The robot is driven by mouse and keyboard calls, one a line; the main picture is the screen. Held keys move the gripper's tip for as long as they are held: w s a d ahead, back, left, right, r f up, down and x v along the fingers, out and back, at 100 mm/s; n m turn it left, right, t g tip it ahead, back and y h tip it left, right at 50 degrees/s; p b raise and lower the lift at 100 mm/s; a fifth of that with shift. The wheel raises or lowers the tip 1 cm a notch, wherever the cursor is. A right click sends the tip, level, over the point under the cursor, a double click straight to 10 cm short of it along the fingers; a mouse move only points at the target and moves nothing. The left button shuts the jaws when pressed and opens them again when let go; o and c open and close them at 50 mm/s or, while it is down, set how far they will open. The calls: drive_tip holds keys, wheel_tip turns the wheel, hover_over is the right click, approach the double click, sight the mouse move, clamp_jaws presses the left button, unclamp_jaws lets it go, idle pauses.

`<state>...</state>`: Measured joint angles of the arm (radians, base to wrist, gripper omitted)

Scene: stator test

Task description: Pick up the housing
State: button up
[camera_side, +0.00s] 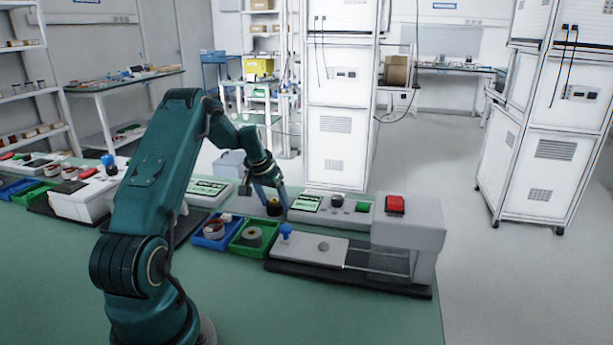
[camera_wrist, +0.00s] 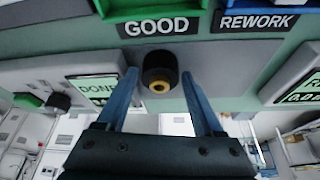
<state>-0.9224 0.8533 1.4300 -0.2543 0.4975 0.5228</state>
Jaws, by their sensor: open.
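The housing appears to be the dark round part (camera_wrist: 160,72) with a yellow-brown centre in the wrist view. It is between the two blue fingers of my gripper (camera_wrist: 157,80), with a gap visible on each side. The side view shows the dark part (camera_side: 273,207) at my gripper's fingertips (camera_side: 272,200), behind the trays. My gripper is open, and its fingers point down around the part. The fingers partly cover the part in the side view.
A blue tray (camera_side: 198,242) and a green tray (camera_side: 233,248) hold round parts in front. GOOD (camera_wrist: 160,27) and REWORK (camera_wrist: 258,21) labels lie by the trays. A grey test station (camera_side: 408,225) with a red button (camera_side: 395,204) stands right. A panel reading DONE (camera_wrist: 97,89) is close by.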

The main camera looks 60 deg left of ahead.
clamp_jaws()
